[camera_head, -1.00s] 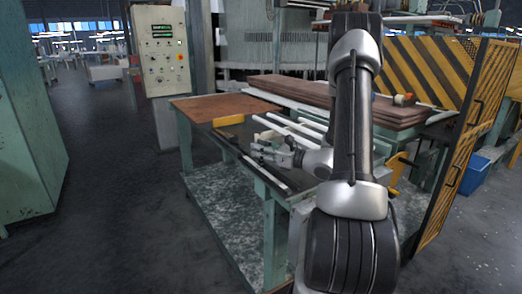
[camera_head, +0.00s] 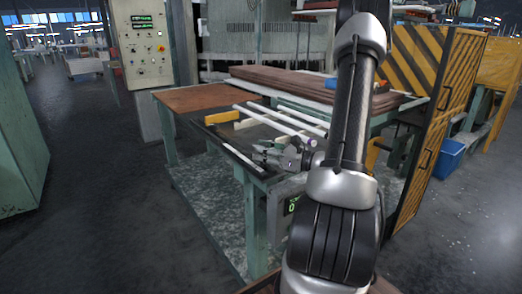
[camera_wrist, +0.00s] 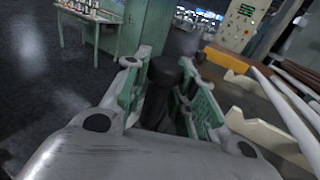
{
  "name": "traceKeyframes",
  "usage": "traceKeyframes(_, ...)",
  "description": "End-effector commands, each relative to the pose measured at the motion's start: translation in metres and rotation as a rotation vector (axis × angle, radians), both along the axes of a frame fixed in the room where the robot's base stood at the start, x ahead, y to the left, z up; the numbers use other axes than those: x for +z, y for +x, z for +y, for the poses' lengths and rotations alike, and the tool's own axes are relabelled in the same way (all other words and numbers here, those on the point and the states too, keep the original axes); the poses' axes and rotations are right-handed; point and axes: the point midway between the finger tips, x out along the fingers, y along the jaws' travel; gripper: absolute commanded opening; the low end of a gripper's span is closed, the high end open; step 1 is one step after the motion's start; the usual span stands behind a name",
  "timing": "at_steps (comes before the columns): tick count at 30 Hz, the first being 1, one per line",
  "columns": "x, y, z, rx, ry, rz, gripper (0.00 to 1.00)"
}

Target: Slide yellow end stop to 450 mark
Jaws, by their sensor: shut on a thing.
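The yellow end stop (camera_head: 222,117) is a bar lying across the left part of the worktable, near the left ends of the white tubes (camera_head: 283,116). It also shows in the wrist view (camera_wrist: 227,60), right of my gripper. A thin white strip (camera_head: 243,158) lies along the table's near edge; its marks are too small to read. My gripper (camera_head: 262,157) is low at that edge, by the strip's right end. In the wrist view its green-padded fingers (camera_wrist: 166,78) are shut on a dark, round-topped knob (camera_wrist: 165,70). Whether the knob joins the end stop is hidden.
A pale block (camera_head: 246,124) stands between the end stop and my gripper. A green digital display (camera_head: 291,206) hangs below the table's near corner. A yellow-black striped guard (camera_head: 440,120) stands right. Open floor (camera_head: 100,170) lies left of the table.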

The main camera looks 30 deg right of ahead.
Motion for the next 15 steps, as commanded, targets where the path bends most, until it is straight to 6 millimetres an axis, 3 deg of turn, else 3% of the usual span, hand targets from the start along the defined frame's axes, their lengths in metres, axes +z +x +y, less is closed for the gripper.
traceKeyframes(3,0.0000,0.0003,-0.0002,0.000,0.000,0.000,0.00)
traceKeyframes(4,0.0000,0.0005,-0.0002,0.000,0.000,0.000,0.30)
traceKeyframes(6,0.0001,0.0005,-0.0002,-0.001,0.000,0.000,0.41)
traceKeyframes(15,0.0001,0.0001,-0.0005,-0.001,0.000,0.000,0.41)
